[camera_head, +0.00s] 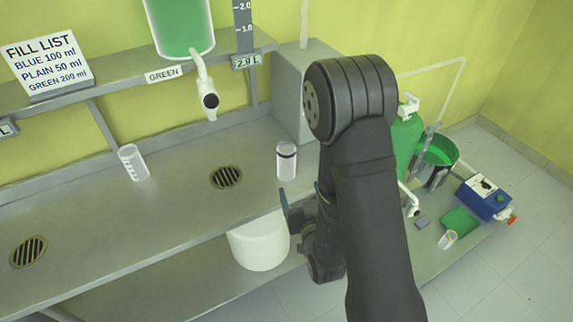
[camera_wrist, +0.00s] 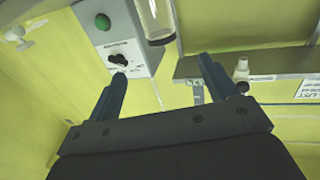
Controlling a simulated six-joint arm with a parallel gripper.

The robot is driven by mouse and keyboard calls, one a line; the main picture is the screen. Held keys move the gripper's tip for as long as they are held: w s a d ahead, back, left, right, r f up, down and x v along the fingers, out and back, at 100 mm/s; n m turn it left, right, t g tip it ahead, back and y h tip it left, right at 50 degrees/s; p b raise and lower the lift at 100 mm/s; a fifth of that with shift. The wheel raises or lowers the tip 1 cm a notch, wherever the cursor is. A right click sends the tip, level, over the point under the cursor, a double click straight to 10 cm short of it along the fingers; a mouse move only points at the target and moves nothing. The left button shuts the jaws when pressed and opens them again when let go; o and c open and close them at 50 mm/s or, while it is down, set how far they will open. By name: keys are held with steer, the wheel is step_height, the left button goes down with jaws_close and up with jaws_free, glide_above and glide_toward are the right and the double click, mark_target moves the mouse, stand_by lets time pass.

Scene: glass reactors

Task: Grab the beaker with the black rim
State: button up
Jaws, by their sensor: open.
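The beaker with the black rim (camera_head: 287,163) stands upright on the grey bench, near its front edge. It is small and clear with a dark band near the top. In the wrist view, which appears upside down, the clear beaker (camera_wrist: 155,18) shows at the top centre with its dark rim lowermost; its other end is cut off. My gripper (camera_head: 301,200) is just in front of the bench edge, a little nearer the camera than the beaker. Its fingers (camera_wrist: 164,82) are wide apart and nothing is between them. My arm hides part of the gripper in the head view.
A second beaker (camera_head: 133,163) with markings stands further left. Drain grates (camera_head: 226,177) sit in the bench. A green reactor's tap (camera_head: 208,100) hangs above. A grey box (camera_head: 292,85) stands behind the beaker; its knob (camera_wrist: 118,60) shows in the wrist view. A white bucket (camera_head: 260,245) stands below.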

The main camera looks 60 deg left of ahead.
mark_target(285, 146)
steer(key=x, duration=1.7)
steer(key=shift+a+f, duration=0.1)
steer(key=shift+a, duration=0.05)
steer(key=c, duration=1.4)
steer(key=shift+r, duration=0.2)
